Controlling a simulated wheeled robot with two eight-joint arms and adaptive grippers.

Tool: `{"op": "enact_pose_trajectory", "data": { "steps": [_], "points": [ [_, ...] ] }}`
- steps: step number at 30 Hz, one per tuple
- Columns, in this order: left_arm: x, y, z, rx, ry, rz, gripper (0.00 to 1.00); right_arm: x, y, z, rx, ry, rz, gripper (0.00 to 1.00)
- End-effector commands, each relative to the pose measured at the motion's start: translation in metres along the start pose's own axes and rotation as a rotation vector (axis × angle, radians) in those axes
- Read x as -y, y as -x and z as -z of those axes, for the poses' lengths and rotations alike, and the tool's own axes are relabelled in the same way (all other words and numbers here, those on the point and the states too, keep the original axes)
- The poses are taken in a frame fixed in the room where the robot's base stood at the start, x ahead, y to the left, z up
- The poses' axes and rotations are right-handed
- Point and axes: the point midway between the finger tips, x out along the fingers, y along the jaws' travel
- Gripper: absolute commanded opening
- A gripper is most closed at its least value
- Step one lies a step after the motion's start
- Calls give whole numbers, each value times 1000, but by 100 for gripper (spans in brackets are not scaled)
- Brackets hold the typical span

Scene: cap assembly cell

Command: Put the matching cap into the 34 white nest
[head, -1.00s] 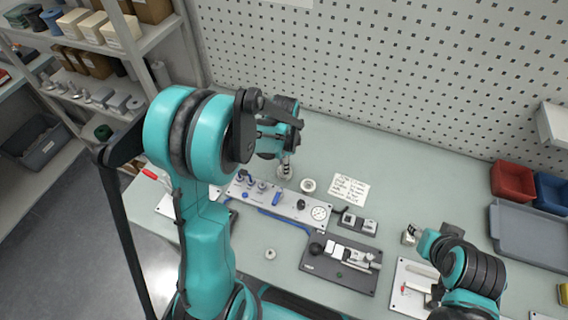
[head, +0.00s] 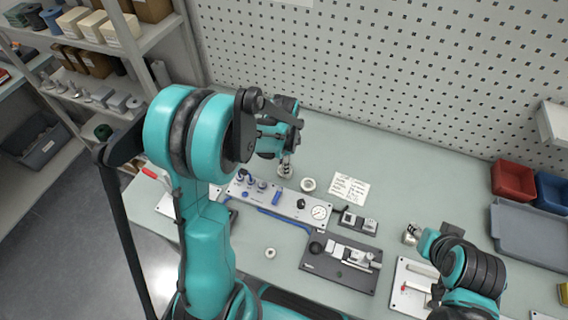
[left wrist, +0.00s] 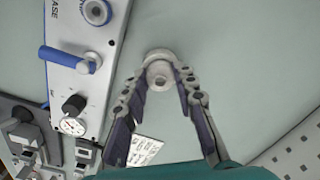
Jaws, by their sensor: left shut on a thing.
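My left gripper (head: 286,168) is over the back of the bench, behind the long panel. In the left wrist view its fingers (left wrist: 161,80) are closed on a pale round cap (left wrist: 158,68) with a raised ring. Its lower side and any size mark are hidden. A round white ring-shaped piece (head: 308,185) lies on the bench just right of the left gripper. A smaller one (head: 270,254) lies nearer the front. I cannot read a 34 on either, nor tell which is the nest. My right gripper (head: 412,234) is at the right; its fingers are too small to judge.
A long panel (head: 290,205) with blue handles, a knob and a gauge lies in front of the left gripper. A written note (head: 349,188) lies to the right. A dark fixture (head: 340,264) stands nearer the front. Red (head: 513,181) and blue bins and a grey tray stand far right.

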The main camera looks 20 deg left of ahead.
Motion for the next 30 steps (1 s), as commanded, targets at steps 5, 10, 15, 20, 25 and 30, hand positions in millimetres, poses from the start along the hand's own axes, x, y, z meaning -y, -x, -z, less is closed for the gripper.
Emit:
{"op": "enact_pose_trajectory", "data": {
  "steps": [5,10,15,20,25,30],
  "points": [
    [0,-4,0,0,0,0,20,0,-3,-2,0,0,0,40],
    [0,-5,0,0,0,0,20,0,-3,-2,0,0,0,40],
    [0,-4,0,0,0,0,33,0,-3,-2,0,0,0,40],
    [0,-4,0,0,0,0,52,0,-3,-2,0,0,0,40],
    [0,-4,0,0,0,0,52,0,-3,-2,0,0,0,40],
    [0,6,0,0,0,0,52,0,-3,-2,0,0,0,40]
  ]
}}
